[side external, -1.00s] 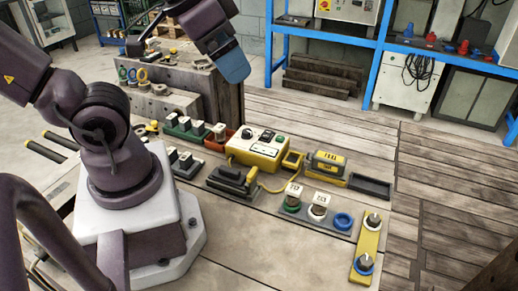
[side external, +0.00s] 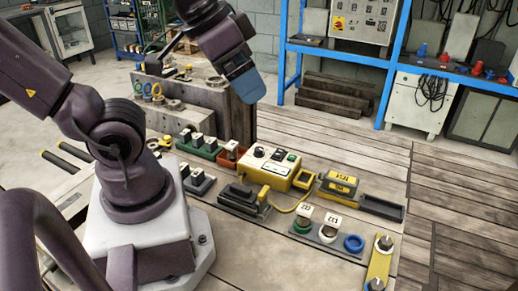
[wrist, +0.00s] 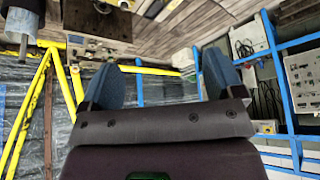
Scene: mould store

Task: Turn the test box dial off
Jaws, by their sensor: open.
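The yellow test box (side external: 254,169) sits on the bench in the middle of the side external view. A dark round dial (side external: 259,153) is at the left of its pale top panel, with switches to its right. The dial's pointing direction is too small to read. My gripper (side external: 246,88) hangs above and behind the box, well apart from it. In the wrist view my gripper (wrist: 162,82) has its two blue fingers spread with nothing between them. I cannot make out the test box or its dial in the wrist view.
Green and red trays (side external: 231,159) with small blocks stand left of the box. A black clamp-like tool (side external: 243,197) lies in front, beside a yellow cable. A yellow-black pack (side external: 338,187) and an empty dark tray (side external: 381,207) are to the right.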

